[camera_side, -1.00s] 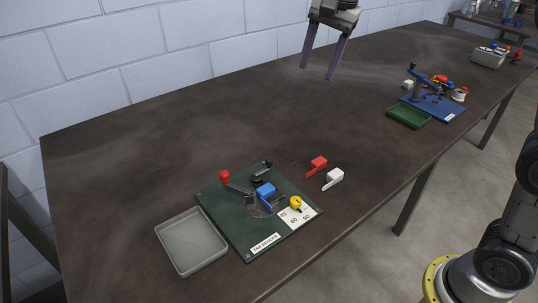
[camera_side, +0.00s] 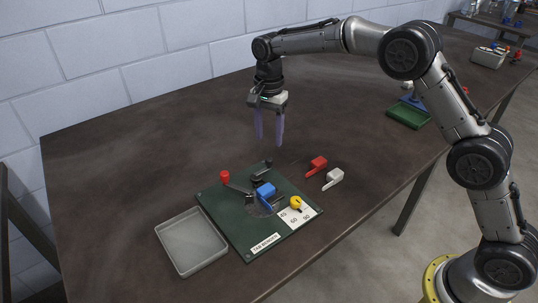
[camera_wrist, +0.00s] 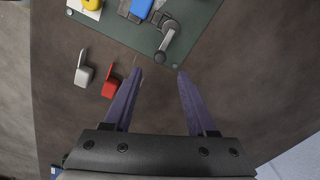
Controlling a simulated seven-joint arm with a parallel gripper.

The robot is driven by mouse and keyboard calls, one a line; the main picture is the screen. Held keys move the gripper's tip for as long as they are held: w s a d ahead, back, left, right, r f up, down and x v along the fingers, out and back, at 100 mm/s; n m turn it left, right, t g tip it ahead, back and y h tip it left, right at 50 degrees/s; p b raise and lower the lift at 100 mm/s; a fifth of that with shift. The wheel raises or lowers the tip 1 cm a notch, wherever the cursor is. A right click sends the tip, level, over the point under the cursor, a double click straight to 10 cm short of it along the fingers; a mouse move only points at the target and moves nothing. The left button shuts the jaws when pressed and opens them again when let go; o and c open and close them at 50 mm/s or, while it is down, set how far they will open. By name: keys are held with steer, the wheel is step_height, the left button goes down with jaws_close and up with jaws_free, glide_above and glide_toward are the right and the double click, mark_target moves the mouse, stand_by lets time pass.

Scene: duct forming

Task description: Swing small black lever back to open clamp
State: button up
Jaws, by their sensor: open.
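The small black lever (camera_side: 266,166) stands at the back corner of a dark green board, with a dark knob at its end. It also shows in the wrist view (camera_wrist: 166,42), just beyond my fingertips. Next to it on the board is a blue block (camera_side: 265,190), also seen in the wrist view (camera_wrist: 141,8). A longer lever with a red knob (camera_side: 225,176) stands at the board's left. My gripper (camera_side: 268,143) is open and empty, pointing down above and just behind the black lever. In the wrist view its purple fingers (camera_wrist: 158,72) are spread apart, touching nothing.
The green board (camera_side: 237,231) bears a yellow knob (camera_side: 296,202) and an angle scale. A grey tray (camera_side: 190,243) lies to its left. Loose red (camera_side: 317,164) and white (camera_side: 333,178) pieces lie to its right. Bare table surrounds them.

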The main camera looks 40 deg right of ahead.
mark_target(269, 159)
step_height(269, 159, down, 8)
steer(key=shift+r, duration=0.25)
jaws_close()
stand_by(0.3)
